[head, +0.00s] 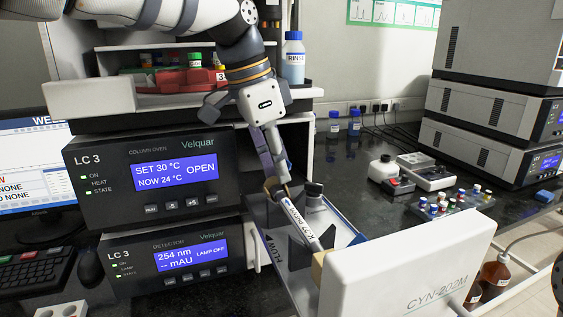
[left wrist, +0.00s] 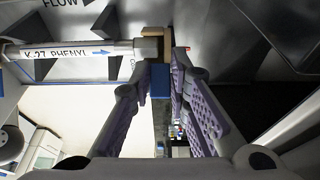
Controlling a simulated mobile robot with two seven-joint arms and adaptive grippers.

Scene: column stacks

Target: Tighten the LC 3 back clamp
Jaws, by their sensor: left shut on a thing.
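The LC 3 column oven (head: 135,150) is open, its display reading SET 30 °C, NOW 24 °C, OPEN. A white column (head: 300,219) lies slanted on the grey tray (head: 335,225). In the left wrist view the column (left wrist: 60,49) reads K 27 PHENYL with a blue arrow. A tan clamp (head: 317,268) is at its front end. My left gripper (head: 274,183) is at its back end. It is shut on the tan back clamp (left wrist: 155,34), beside the column's grey end fitting (left wrist: 148,48). The fingers partly hide this clamp.
A white panel (head: 400,270) marked CYN-202M stands at the tray's front. The detector (head: 130,270) sits below the oven. Vials (head: 455,200), small devices (head: 428,172) and blue-capped bottles (head: 334,124) stand on the black bench. A RINSE bottle (head: 293,60) stands behind my arm.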

